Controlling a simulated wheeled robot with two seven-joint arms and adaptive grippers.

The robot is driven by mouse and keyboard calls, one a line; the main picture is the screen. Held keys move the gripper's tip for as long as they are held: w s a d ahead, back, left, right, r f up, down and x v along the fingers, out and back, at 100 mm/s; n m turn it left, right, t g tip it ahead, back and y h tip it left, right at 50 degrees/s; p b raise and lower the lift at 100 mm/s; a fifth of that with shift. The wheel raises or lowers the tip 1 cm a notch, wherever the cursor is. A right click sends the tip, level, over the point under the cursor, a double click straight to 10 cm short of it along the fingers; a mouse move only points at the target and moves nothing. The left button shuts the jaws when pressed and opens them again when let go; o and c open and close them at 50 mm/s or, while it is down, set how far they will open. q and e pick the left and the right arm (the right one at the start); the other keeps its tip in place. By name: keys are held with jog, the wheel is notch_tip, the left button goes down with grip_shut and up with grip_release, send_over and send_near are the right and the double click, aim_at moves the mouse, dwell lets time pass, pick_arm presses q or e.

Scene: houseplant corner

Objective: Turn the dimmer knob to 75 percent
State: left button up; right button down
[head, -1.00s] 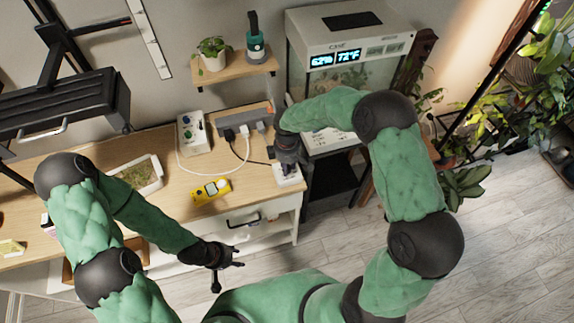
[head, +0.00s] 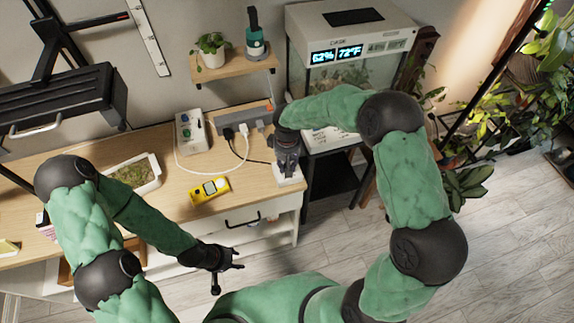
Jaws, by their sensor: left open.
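A small white box (head: 291,181), which looks like the dimmer, sits at the right end of the wooden bench. My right gripper (head: 287,169) points down onto the top of this box. The knob is hidden behind the gripper, so its setting cannot be read. I cannot tell whether the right fingers are closed around the knob. My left gripper (head: 228,268) is open and empty, out in front of the bench and above the floor.
A white box with coloured buttons (head: 191,132), a grey power strip (head: 229,117) with plugs and a yellow meter (head: 210,190) are on the bench (head: 182,178). A seedling tray (head: 137,174) lies left. A glass terrarium (head: 350,35) stands behind right.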

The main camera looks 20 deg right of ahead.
jog(key=shift+m+b, duration=0.4)
jog(key=shift+m, duration=1.2)
jog(key=c, duration=0.9)
grip_release()
jog(key=shift+c, duration=0.2)
notch_tip(320, 180, up, 12)
